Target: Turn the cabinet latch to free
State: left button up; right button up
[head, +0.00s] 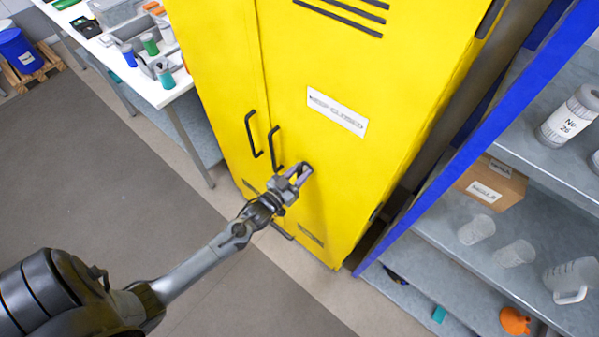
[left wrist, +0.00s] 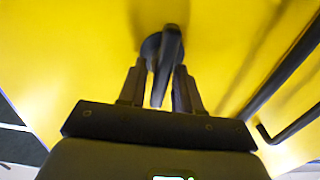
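The yellow cabinet (head: 340,70) stands in the middle of the head view with its doors shut. Its latch is a dark lever on a round base (left wrist: 168,62), seen from close up in the left wrist view. My left gripper (head: 301,172) is at the latch on the right-hand door. In the left wrist view its two fingers (left wrist: 160,84) stand close on either side of the lever, shut on it. The lever runs nearly upright between them, leaning slightly. In the head view the gripper hides most of the latch. My right gripper is not in view.
Two black door handles (head: 252,135) (head: 275,148) stick out left of my gripper. A blue-framed shelf (head: 470,130) with a box and jars stands close on the right. A white bench (head: 150,88) with small bottles is at upper left. The grey floor (head: 90,170) is clear.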

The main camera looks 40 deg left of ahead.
pick_arm(q)
grip_shut()
jog(key=shift+n, duration=0.4)
jog(key=shift+a+n+p, duration=0.15)
jog(key=shift+n+p, duration=0.4)
jog(key=shift+n, duration=0.45)
jog(key=n, duration=0.2)
jog(key=n+p, duration=0.1)
jog(key=shift+a+n, duration=0.2)
jog(key=shift+n, duration=0.2)
jog(key=n, duration=0.2)
jog(key=n+p, duration=0.1)
jog(key=n, duration=0.1)
jog(key=n+p, duration=0.1)
jog(key=n, duration=0.1)
jog(key=shift+a+f, duration=0.2)
jog(key=shift+f, duration=0.1)
jog(key=n, duration=0.1)
jog(key=n+p, duration=0.1)
jog(key=n, duration=0.3)
jog(key=shift+f+p, duration=0.35)
jog(key=shift+n, duration=0.3)
jog(key=shift+a, duration=0.1)
